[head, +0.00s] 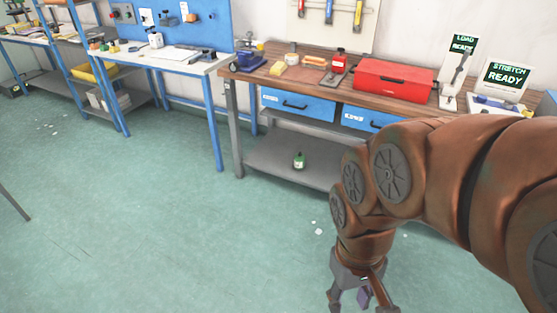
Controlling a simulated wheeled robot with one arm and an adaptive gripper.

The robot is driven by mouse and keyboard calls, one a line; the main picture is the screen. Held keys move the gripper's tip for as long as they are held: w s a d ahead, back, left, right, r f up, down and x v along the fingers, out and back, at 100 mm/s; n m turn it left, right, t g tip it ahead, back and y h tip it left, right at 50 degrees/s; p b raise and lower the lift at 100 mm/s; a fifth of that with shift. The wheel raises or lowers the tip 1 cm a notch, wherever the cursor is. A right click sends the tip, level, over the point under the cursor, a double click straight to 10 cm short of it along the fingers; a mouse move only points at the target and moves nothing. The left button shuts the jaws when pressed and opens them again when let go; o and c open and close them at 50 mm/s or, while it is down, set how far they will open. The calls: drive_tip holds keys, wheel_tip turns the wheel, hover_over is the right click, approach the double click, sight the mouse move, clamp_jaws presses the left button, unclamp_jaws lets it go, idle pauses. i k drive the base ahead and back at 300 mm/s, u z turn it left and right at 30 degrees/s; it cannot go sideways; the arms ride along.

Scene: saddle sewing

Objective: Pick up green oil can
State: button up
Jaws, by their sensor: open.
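The green oil can (300,161) is small, with a pale label, and stands upright on the grey lower shelf (270,165) of the workbench. My gripper (362,304) is low at the bottom of the view, in front of the bench and to the right of the can. It is open and apart from the can. Its fingertips are partly cut off by the bottom edge. My brown arm hides the right part of the lower shelf.
The wooden bench top (292,83) overhangs the shelf, with blue drawers (297,103) beneath it. A red toolbox (393,80) and a blue vise (248,56) stand on top. A grey leg (232,130) bounds the shelf's left. The green floor (150,230) in front is mostly clear.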

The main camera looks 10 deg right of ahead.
sight(299, 158)
drive_tip(key=u, duration=0.85)
drive_tip(key=i, duration=2.6)
drive_tip(key=z, duration=1.25)
drive_tip(key=i, duration=0.75)
drive_tip(key=z, duration=0.75)
